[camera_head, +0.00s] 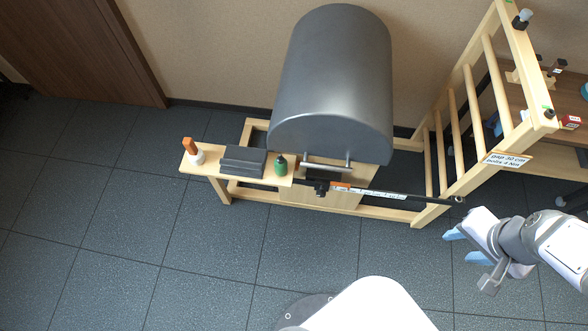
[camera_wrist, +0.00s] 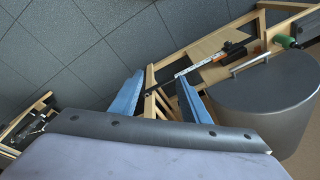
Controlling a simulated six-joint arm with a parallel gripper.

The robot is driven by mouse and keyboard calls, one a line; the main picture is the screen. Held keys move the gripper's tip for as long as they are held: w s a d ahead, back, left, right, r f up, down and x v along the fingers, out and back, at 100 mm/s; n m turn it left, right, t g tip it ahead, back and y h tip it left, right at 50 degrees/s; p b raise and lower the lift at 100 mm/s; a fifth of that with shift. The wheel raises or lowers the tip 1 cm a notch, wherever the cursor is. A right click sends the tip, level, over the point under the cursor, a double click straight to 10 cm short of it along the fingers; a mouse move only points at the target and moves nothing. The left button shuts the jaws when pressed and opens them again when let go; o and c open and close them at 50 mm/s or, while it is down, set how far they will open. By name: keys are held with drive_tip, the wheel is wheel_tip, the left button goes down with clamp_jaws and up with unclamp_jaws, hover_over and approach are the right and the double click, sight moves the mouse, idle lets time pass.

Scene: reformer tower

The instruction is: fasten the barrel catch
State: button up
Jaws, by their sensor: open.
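The dark grey barrel (camera_head: 330,85) rests on the wooden frame, with a metal handle (camera_head: 325,167) on its near side; the barrel also shows at the right in the wrist view (camera_wrist: 262,105). A black catch-like block (camera_head: 319,187) sits just below the handle, with an orange piece beside it. A dark bar with a white label (camera_head: 375,193) runs right from there towards the ladder post. I cannot tell whether the catch is engaged. My gripper (camera_head: 459,246) is open and empty, right of and below the bar's right end. Its blue fingers (camera_wrist: 158,97) point towards the frame.
A small wooden shelf holds an orange-and-white item (camera_head: 191,151), grey blocks (camera_head: 243,160) and a green bottle (camera_head: 280,165). A wooden ladder frame (camera_head: 480,100) with a sign (camera_head: 507,158) stands at the right. The tiled floor (camera_head: 190,250) in front is clear.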

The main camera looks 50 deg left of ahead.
drive_tip(key=w+a+f+n+t+y+b, duration=0.2)
drive_tip(key=a+f+b, duration=1.3)
drive_tip(key=f+b, duration=0.15)
drive_tip(key=w+a+f+n+t+y+b, duration=0.1)
drive_tip(key=a+f+n+t+y+b, duration=0.15)
drive_tip(key=a+f+b, duration=1.35)
drive_tip(key=s+a+f+n+t+y+b, duration=0.35)
drive_tip(key=s+a+f+b, duration=0.35)
drive_tip(key=a+f+b, duration=0.5)
drive_tip(key=s+a+t+y+b, duration=0.3)
drive_tip(key=s+a+y+b, duration=0.1)
drive_tip(key=s+b, duration=0.4)
drive_tip(key=b+x, duration=0.2)
drive_tip(key=x, duration=0.5)
drive_tip(key=shift+w+r+b, duration=0.25)
drive_tip(key=shift+w+b, duration=0.05)
drive_tip(key=shift+w, duration=0.05)
drive_tip(key=shift+d, duration=0.1)
